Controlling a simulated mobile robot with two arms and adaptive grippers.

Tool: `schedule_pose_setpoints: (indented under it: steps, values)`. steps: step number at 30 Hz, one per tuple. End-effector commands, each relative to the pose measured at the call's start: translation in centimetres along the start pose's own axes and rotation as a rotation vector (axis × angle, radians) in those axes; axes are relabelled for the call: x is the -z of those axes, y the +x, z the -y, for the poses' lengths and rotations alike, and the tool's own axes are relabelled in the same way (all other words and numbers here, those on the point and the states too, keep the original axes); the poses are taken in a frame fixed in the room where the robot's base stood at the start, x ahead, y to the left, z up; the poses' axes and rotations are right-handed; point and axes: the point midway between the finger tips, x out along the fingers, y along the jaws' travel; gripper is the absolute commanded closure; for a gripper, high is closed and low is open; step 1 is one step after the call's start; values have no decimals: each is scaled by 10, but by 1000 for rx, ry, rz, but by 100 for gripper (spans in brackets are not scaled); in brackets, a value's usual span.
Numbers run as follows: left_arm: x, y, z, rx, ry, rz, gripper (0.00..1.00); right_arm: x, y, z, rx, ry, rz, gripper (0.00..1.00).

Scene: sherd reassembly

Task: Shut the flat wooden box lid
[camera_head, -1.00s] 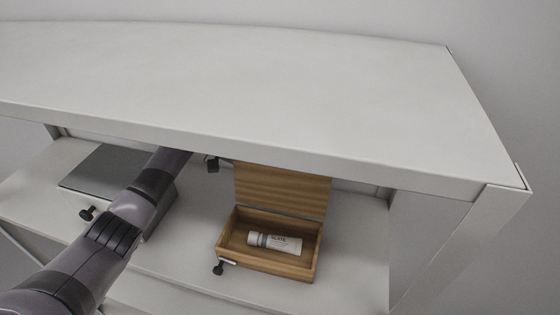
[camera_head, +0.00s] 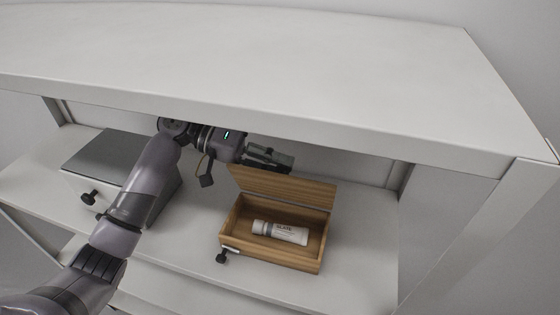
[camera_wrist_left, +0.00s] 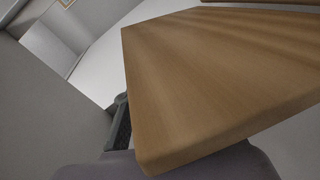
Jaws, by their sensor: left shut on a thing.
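The wooden box (camera_head: 268,256) stands on the lower shelf with its flat lid (camera_head: 285,188) raised at the back, so the inside shows. A white tube (camera_head: 282,233) with a printed label lies in it. My left gripper (camera_head: 268,156) is at the upper left edge of the lid, under the upper shelf, and is shut on the lid. In the left wrist view the lid (camera_wrist_left: 220,75) fills much of the picture, with a dark finger beside its left edge. My right gripper is not in view.
The upper shelf board (camera_head: 250,75) hangs close above my left arm and the lid. A grey-topped box (camera_head: 105,155) with a dark knob stands left of my arm. A small dark knob (camera_head: 222,257) is at the wooden box's front left corner. Shelf space right of the box is clear.

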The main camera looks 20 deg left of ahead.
Motion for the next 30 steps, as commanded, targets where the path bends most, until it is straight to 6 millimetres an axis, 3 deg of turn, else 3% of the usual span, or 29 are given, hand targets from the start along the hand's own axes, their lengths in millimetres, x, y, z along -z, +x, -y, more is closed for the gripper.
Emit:
schedule_pose_setpoints:
  steps: [11, 12, 20, 30]
  values:
    - [0, 0, 0, 1, 3, -1, 100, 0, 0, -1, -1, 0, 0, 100]
    - [0, 0, 0, 1, 2, -1, 73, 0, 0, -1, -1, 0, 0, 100]
    - [0, 0, 0, 0, 3, -1, 55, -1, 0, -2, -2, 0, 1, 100]
    - [1, -1, -2, 0, 4, -1, 54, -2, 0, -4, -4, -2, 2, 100]
